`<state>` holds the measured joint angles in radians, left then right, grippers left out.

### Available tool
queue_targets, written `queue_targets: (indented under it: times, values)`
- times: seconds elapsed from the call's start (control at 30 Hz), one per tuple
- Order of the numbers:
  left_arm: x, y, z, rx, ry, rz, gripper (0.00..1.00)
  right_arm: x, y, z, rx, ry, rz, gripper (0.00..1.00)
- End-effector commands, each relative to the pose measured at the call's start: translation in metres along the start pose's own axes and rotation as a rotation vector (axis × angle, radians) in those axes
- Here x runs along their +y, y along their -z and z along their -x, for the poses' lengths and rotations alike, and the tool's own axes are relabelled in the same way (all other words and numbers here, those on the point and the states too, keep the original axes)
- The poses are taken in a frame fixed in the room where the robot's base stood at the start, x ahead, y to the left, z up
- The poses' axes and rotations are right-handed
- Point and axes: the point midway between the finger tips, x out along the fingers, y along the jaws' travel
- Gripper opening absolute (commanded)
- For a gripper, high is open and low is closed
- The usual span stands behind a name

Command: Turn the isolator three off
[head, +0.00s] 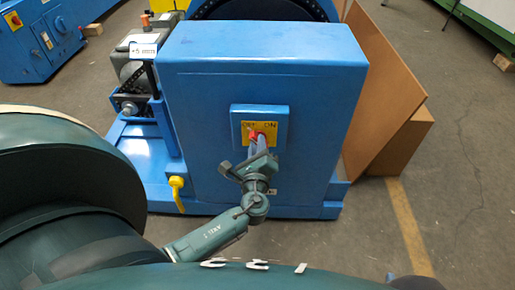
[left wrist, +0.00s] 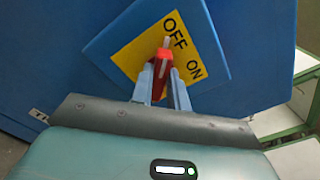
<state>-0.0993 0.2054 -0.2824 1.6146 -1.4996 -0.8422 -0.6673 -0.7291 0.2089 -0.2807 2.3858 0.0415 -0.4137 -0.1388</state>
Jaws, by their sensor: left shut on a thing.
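The isolator is a blue box (head: 281,111) on the front of a large blue cabinet (head: 205,100). It has a yellow plate (left wrist: 133,58) marked OFF and ON and a red handle (left wrist: 161,78). My left gripper (head: 257,150) is shut on the red handle, with one finger on each side. In the left wrist view the handle's pale tip (left wrist: 167,42) points up the picture, beside the word OFF. In the head view the red handle (head: 253,135) leans left toward OFF, and my fingers partly cover it. My right gripper is not in view.
A yellow lever (head: 177,192) sticks out at the cabinet's lower left. Brown boards (head: 385,90) lean at its right side.

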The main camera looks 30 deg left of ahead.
Motion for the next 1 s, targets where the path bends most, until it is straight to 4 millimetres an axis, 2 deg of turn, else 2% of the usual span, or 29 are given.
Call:
queue_targets:
  times: [0.6,0.63,0.9,1.0]
  values:
    - [-0.0006,-0.0009,-0.0009,-0.001,0.001,0.048,0.0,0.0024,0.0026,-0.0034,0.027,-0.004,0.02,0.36]
    - [-0.0006,-0.0009,-0.0009,-0.001,0.001,0.048,0.17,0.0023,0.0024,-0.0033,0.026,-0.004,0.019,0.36]
    - [-0.0002,-0.0004,-0.0005,-0.001,0.0,0.045,0.38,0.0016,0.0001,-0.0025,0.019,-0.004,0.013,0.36]
    - [-0.0001,-0.0003,-0.0003,0.0,0.0,0.045,0.38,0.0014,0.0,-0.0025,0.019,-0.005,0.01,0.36]
